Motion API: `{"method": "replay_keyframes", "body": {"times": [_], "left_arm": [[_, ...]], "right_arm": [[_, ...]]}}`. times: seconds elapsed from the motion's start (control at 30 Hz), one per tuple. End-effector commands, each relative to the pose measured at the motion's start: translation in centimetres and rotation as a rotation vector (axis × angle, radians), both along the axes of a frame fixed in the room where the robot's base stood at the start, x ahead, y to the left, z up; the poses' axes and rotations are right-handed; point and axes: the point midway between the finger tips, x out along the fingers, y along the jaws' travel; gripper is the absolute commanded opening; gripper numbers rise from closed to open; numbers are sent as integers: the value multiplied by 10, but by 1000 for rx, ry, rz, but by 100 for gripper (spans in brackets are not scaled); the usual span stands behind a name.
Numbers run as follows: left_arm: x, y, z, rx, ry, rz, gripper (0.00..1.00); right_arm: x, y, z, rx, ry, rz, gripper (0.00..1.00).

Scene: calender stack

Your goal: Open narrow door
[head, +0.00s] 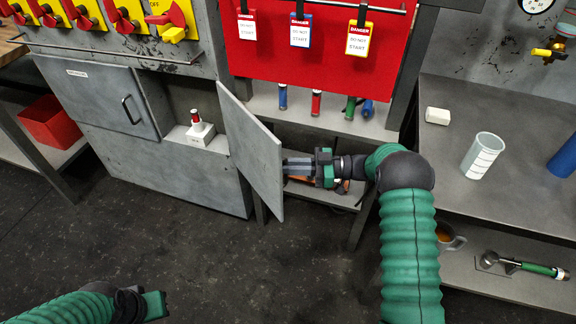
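The narrow door (250,150) is a plain grey panel in the head view. It stands swung out from the cabinet, to the right of an open recess. In the recess, a red-topped button on a white box (200,133) sits on a ledge. My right gripper (288,167) is on the right side of the door, its fingers pointing left at the panel. The fingertips are hidden behind the door, so I cannot tell whether they hold a handle. My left gripper (155,305) is low at the bottom left, away from the door; its finger opening is unclear.
A wider grey cabinet door (105,95) with a black handle is shut at the left. A red bin (52,122) sits on a shelf at far left. A white beaker (482,156) stands on the right bench. Dark floor (235,270) in front of the cabinet is clear.

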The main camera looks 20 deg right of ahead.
Motion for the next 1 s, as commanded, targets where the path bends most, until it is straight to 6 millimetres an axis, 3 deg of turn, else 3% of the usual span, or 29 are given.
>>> {"method": "replay_keyframes", "body": {"times": [0.17,0.2,0.37,0.67,0.83,1.0], "left_arm": [[0,0,0,0,0,0,0],[0,0,0,0,0,0,0],[0,0,0,0,0,0,0],[0,0,4,0,0,0,0],[0,0,27,0,0,0,0],[0,0,41,0,0,0,0]], "right_arm": [[2,1,3,4,-6,-2,0],[3,1,3,5,-6,-2,13],[2,0,2,5,-5,-2,32],[1,-1,7,4,-4,-2,32],[3,-1,45,5,-7,-2,32],[-42,14,53,14,-10,-2,32]]}}
